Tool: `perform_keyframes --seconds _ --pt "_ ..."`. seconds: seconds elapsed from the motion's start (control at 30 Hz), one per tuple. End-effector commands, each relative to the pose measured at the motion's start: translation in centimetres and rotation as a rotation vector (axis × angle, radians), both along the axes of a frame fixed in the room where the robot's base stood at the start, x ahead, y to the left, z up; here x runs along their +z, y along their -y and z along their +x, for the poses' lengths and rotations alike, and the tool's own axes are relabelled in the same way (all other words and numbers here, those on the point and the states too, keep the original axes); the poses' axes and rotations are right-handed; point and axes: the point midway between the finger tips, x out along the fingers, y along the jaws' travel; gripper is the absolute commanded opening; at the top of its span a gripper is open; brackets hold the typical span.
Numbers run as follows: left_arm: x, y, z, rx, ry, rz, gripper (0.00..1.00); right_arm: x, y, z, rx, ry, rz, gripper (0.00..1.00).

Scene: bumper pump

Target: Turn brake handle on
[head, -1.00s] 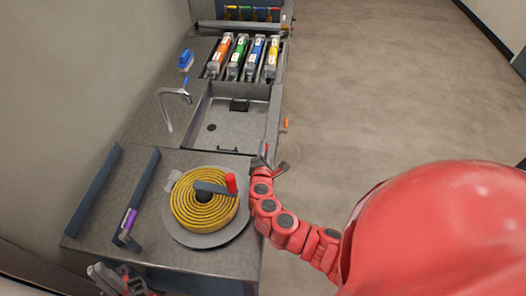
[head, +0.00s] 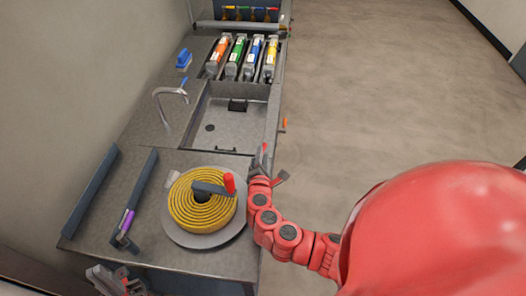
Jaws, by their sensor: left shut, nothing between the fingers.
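A yellow coiled hose (head: 185,209) sits on a round grey reel plate (head: 214,240) on the counter. A dark crank arm (head: 208,187) with a red upright grip (head: 229,184) lies across its top. A small pale lever-like part (head: 171,179) shows at the reel's upper left edge; I cannot tell whether it is the brake handle. My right gripper (head: 272,164) is open beside the counter's right edge, right of the reel and apart from the red grip. My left gripper (head: 104,277) is shut at the bottom left, low by the counter's front, partly cut off.
The metal counter (head: 140,245) holds a dark bar with a purple band (head: 128,221), another dark bar (head: 90,197), a sink (head: 228,125) with a faucet (head: 171,92), a blue brush (head: 184,61) and several coloured canisters (head: 252,57). Open floor (head: 390,90) lies to the right.

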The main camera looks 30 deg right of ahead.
Motion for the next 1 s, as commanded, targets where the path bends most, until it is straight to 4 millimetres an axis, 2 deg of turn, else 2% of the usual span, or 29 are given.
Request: perform_keyframes --seconds 0.4,0.53,0.8,1.0 --pt "-2.4 0.0 0.0 0.0 0.0 0.0 0.0 1.5 -4.6 -6.8 0.007 0.0 0.003 0.33" --pt "-1.0 0.0 0.0 0.0 0.0 0.0 0.0 2.7 -6.3 -9.3 0.009 -0.002 0.002 0.33" --pt "0.2 0.0 0.0 0.0 0.0 0.0 0.0 2.9 -7.3 -11.0 0.004 -0.002 0.001 0.33" --pt "0.2 0.0 0.0 0.0 0.0 0.0 0.0 2.9 -7.4 -11.2 0.001 0.0 0.0 0.33"
